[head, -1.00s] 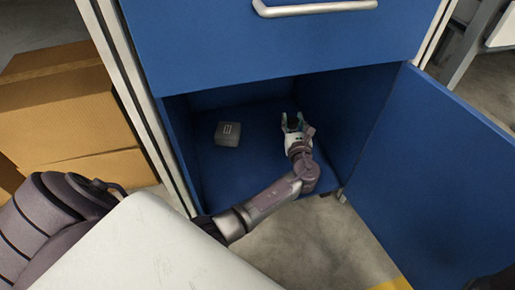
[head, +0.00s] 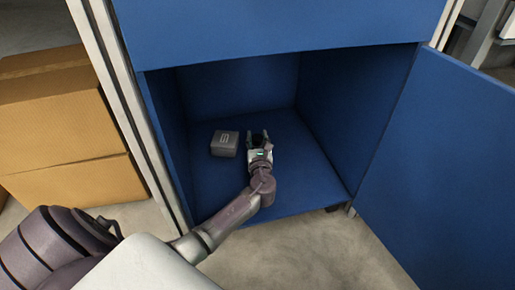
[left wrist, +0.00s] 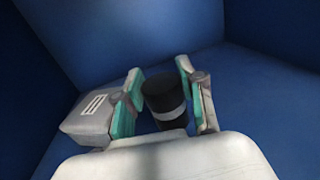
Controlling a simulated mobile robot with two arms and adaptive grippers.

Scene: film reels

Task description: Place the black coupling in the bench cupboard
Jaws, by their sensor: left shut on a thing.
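The black coupling (left wrist: 164,101) is a short dark cylinder with a pale band, seen between the fingers of my left gripper (left wrist: 165,95) in the left wrist view. My left gripper (head: 259,138) is shut on it, inside the open bench cupboard (head: 320,190). In the head view the coupling (head: 259,141) is a small dark shape, partly hidden by the fingers. I cannot tell whether it touches the cupboard floor. My right gripper is not in view.
A grey box (head: 224,143) with a pale label stands on the cupboard floor, close left of my left gripper. The blue door (head: 450,160) hangs open at the right. Cardboard boxes (head: 65,130) are stacked outside on the left. The cupboard floor is clear right of the gripper.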

